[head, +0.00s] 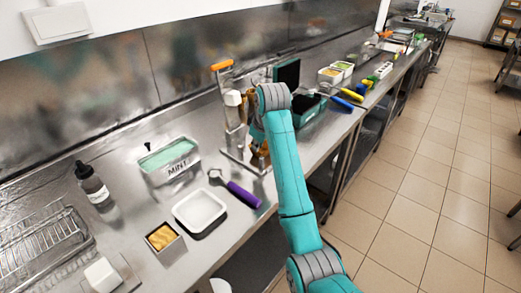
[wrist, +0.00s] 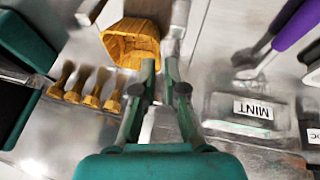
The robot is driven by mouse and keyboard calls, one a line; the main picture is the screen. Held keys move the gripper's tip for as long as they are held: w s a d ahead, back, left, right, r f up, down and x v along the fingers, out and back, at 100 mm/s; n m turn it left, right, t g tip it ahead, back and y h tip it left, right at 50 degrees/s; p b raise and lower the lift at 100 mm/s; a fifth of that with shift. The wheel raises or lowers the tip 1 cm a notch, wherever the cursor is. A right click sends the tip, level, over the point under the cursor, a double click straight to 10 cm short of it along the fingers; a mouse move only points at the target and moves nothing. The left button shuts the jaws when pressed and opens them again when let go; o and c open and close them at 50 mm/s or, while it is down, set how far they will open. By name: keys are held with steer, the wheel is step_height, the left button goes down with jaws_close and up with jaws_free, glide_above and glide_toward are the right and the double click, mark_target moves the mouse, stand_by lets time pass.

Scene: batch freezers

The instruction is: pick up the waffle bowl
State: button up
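The waffle bowl (wrist: 131,44) is golden and faceted, in the upper left-middle of the wrist view. My gripper (wrist: 159,66) points toward it from below. The two fingertips are apart with nothing visible between them. The left fingertip overlaps the bowl's lower right edge in the picture; I cannot tell whether they touch. In the head view my teal arm reaches over the counter, and a small golden patch beside it (head: 261,149) appears to be the bowl, mostly hidden by the arm.
Several golden cones (wrist: 90,88) stand in a row left of my gripper. A mint tub (head: 168,160), a purple-handled scoop (head: 240,192) and a white tray (head: 200,210) are on the counter left of my arm. A steel stand with an orange handle (head: 222,65) is close by.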

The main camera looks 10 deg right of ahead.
mark_target(261, 149)
steer(key=shift+x, duration=2.95)
jaws_close()
